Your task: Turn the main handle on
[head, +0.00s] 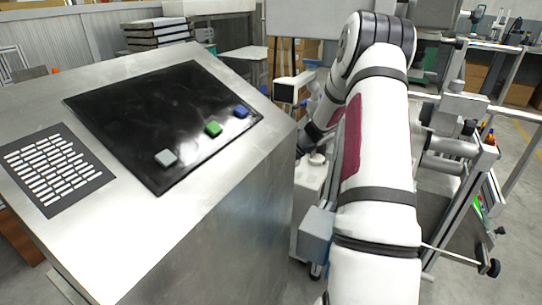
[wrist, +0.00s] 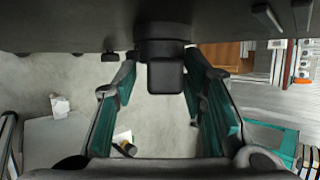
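I cannot make out the main handle for certain. In the wrist view, a black block (wrist: 165,76) juts down from a dark surface (wrist: 150,22) at the top. It lies between the fingertips of my gripper (wrist: 160,72), and I cannot tell whether it is the handle. The two teal-padded fingers stand apart, with a gap on each side of the block, so no grip on it shows. In the head view, my arm hides most of my gripper. A metal console (head: 240,215) stands at left. Its black panel (head: 130,110) carries grey (head: 165,158), green (head: 213,128) and blue (head: 241,111) buttons.
A blue-grey box (head: 316,235) shows beside my arm, right of the console. A metal frame machine (head: 455,165) stands to the right. The wrist view shows grey floor (wrist: 165,125) beyond the fingers and shelving (wrist: 300,60) at right.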

